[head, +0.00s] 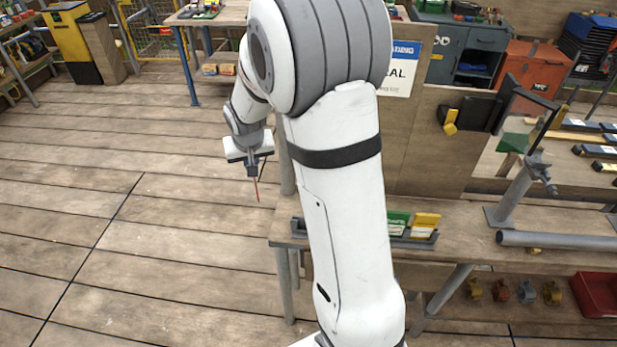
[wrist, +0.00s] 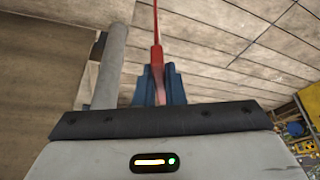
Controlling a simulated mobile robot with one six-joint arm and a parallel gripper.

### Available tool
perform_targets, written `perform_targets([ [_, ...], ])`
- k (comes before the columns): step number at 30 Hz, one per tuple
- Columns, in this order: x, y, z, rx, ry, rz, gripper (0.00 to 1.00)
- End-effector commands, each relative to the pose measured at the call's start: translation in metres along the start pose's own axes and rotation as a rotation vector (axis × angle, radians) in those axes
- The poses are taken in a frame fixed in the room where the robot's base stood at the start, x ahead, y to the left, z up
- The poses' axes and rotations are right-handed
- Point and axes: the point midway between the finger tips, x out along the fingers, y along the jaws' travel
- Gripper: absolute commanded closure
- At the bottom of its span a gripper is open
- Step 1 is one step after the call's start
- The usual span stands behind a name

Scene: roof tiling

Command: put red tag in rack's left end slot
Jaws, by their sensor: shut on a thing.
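My gripper (head: 254,172) is shut on the thin red tag (head: 256,190) and holds it hanging edge-on over the floor, left of the workbench. In the wrist view the red tag (wrist: 156,50) stands out from between the blue fingers (wrist: 160,86). The grey rack (head: 297,228) lies on the workbench to the right of and below my gripper. Its left end shows, and its middle is hidden behind my arm. A green tag (head: 398,222) and a yellow tag (head: 425,224) stand in its right part. I cannot tell whether the hidden slots hold anything.
The workbench (head: 470,222) reaches right, with a grey pipe (head: 560,241) and a clamp stand (head: 518,190) on it. A wooden panel with a sign (head: 402,70) stands behind my arm. A grey post (wrist: 108,65) is near my gripper. The floor at left is clear.

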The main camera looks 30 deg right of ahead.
Motion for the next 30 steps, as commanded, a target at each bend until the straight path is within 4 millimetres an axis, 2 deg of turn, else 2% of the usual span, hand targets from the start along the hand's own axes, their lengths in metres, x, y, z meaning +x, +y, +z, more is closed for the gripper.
perform_targets([
  [1, 0.005, 0.013, 0.005, -0.02, 0.0, -0.01, 1.0],
  [3, 0.007, 0.025, 0.01, -0.066, -0.001, -0.03, 1.0],
  [14, 0.017, 0.074, 0.035, -0.342, 0.0, -0.145, 1.0],
  [24, 0.024, 0.119, 0.065, -0.771, 0.002, -0.323, 1.0],
  [30, 0.022, 0.135, 0.073, -0.992, 0.001, -0.412, 1.0],
])
